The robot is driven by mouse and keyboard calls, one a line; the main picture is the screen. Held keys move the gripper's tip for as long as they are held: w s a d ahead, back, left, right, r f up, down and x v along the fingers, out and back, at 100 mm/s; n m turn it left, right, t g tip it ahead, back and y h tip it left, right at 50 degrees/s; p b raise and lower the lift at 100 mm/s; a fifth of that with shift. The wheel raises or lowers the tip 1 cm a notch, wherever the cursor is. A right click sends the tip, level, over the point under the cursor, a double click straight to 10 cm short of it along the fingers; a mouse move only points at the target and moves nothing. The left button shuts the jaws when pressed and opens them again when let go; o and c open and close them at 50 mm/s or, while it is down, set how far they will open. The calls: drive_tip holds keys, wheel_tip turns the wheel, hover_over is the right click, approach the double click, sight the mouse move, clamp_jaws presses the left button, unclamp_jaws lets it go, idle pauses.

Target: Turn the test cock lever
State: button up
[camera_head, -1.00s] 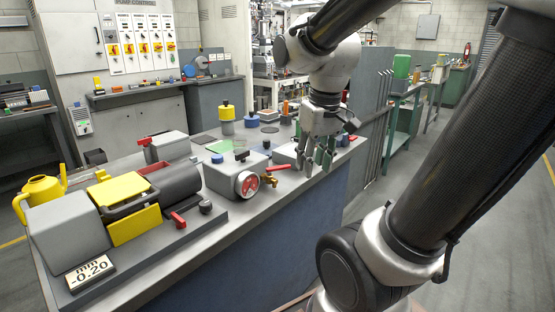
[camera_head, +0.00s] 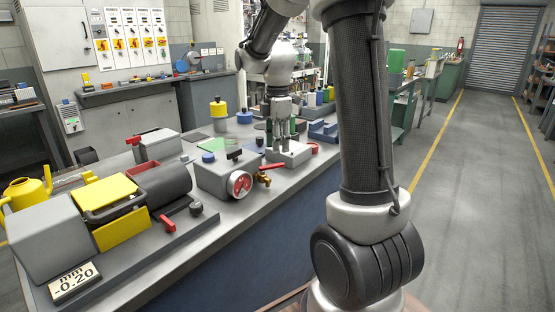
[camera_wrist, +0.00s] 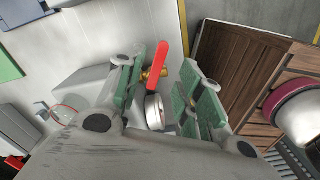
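The test cock lever (camera_head: 272,166) is a small red bar on a brass cock (camera_head: 263,178), beside a red-and-white gauge on the front of a grey pump box (camera_head: 213,178). My gripper (camera_head: 279,146) points down and appears just above and behind the lever. In the wrist view the red lever (camera_wrist: 162,62) shows in the gap between the two green-padded fingers (camera_wrist: 165,75). The fingers are apart and the gripper is open and empty. I cannot tell how far below the fingertips the lever lies, and contact is not clear. The brass cock is partly hidden by a finger there.
A pump with a yellow guard (camera_head: 127,230) and a "-0.20 mm" display (camera_head: 75,283) stand at the bench's left end. A grey block (camera_head: 289,154) sits under my gripper in the head view. Blue blocks (camera_head: 323,131) stand behind. Open floor (camera_head: 470,200) lies to the right.

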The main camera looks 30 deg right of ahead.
sight(278, 164)
wheel_tip(278, 164, down, 6)
drive_tip(key=shift+r, duration=0.1)
clamp_jaws()
